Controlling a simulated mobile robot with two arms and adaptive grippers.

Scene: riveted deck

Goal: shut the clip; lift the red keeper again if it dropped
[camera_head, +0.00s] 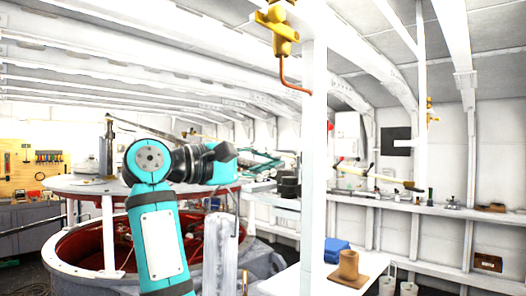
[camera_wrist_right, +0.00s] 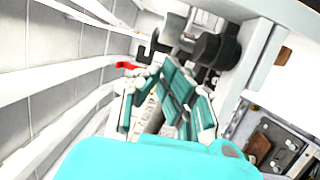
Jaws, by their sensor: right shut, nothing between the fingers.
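A small red piece (camera_wrist_right: 127,65), which looks like the red keeper, sticks out left of the fingertips. Just beyond the fingertips is a dark hooked part (camera_wrist_right: 152,46), perhaps the clip; the fingers hide part of it. I cannot tell whether the clip is open or whether the keeper is up. My left gripper is not in view.
A black round knob (camera_wrist_right: 216,47) and a pale post (camera_wrist_right: 262,55) stand close right of the fingers. In the head view a white post (camera_head: 314,170) rises right of my arm. A blue block (camera_head: 336,250) and a brown fitting (camera_head: 349,268) sit on a white bench.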

